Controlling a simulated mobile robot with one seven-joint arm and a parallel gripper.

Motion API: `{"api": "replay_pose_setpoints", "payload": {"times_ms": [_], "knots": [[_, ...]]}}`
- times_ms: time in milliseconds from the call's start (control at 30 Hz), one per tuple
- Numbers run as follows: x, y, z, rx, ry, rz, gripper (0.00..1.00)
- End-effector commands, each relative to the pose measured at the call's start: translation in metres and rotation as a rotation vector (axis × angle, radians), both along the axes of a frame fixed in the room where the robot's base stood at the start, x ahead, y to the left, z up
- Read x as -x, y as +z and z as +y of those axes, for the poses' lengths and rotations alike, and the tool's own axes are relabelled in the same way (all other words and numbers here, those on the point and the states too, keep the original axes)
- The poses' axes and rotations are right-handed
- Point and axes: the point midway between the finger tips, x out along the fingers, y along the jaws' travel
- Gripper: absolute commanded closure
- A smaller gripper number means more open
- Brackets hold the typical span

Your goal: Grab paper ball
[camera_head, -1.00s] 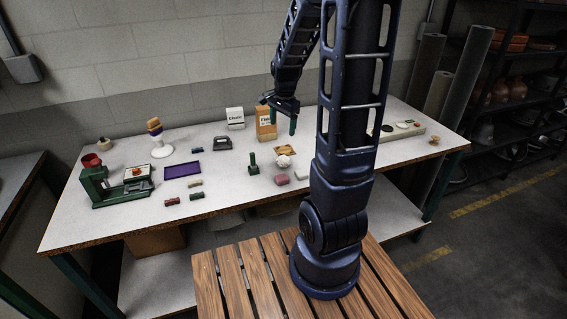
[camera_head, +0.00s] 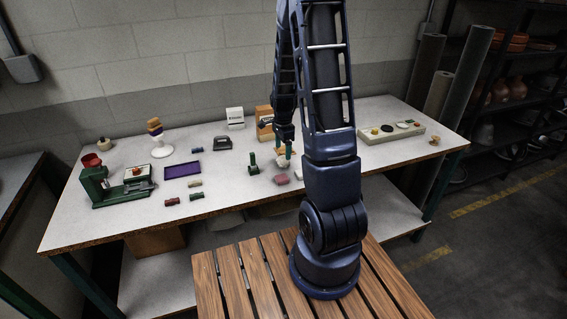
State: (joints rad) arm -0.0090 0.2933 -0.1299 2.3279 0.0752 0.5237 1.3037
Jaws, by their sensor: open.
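The paper ball (camera_head: 282,163) is a small whitish crumpled lump on the white worktable, left of my arm's column. It is mostly hidden behind and between the fingers of my gripper. My gripper (camera_head: 284,156) points down with its teal fingers open, right at the ball. I cannot tell whether the fingers touch it.
A brown box (camera_head: 264,122) stands behind. A purple tray (camera_head: 182,169) and a green press (camera_head: 118,185) are further left. The table's front edge is mostly clear.

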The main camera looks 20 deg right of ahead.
Motion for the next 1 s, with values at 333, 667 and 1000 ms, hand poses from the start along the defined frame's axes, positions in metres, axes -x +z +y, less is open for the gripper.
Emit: {"api": "replay_pose_setpoints", "payload": {"times_ms": [333, 667, 1000], "knots": [[-0.001, -0.025, -0.003, -0.001, -0.002, 0.003, 0.23], [-0.002, -0.056, -0.004, 0.000, 0.001, 0.001, 0.23], [-0.002, -0.057, -0.004, 0.000, 0.001, 0.000, 0.34]]}}
